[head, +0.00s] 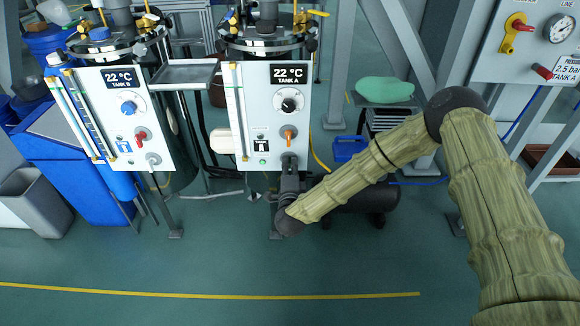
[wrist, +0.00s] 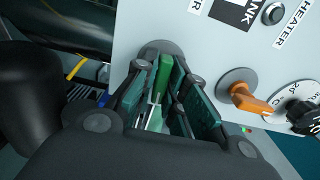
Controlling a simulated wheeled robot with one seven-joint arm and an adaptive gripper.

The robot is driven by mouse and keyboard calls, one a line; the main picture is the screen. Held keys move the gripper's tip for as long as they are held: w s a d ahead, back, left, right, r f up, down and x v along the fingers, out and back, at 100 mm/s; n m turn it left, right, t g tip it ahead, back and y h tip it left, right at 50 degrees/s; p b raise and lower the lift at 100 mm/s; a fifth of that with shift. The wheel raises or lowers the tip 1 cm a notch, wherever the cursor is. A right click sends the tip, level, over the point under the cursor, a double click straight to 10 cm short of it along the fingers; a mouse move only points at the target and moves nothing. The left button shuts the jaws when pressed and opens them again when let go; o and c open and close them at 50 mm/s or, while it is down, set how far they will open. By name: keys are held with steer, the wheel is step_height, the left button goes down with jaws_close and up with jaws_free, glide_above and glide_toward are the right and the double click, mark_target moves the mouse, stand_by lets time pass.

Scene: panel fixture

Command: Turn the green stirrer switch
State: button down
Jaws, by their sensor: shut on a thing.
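The green stirrer switch (wrist: 164,78) shows in the wrist view as an upright green handle on a round grey base at the panel's edge. My gripper (wrist: 165,90) is shut on it, one finger on each side. In the head view my gripper (head: 290,164) reaches the lower right part of the white Tank A panel (head: 253,92). There the gripper hides the switch. How far the switch is turned is hard to tell because the fingers cover part of it.
An orange switch (head: 289,134) sits just above my gripper, and a black dial (head: 289,104) higher up. The Tank B panel (head: 122,115) with blue and red knobs stands to the left. A blue bin (head: 348,148) is behind my arm. The front floor is clear.

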steer(key=shift+d+f, duration=0.15)
steer(key=shift+d, duration=0.1)
stand_by(0.5)
steer(key=c, duration=1.5)
jaws_free()
steer(key=shift+d, duration=0.1)
steer(key=shift+a, duration=0.2)
steer(key=shift+s, duration=0.1)
steer(key=s, duration=1.2)
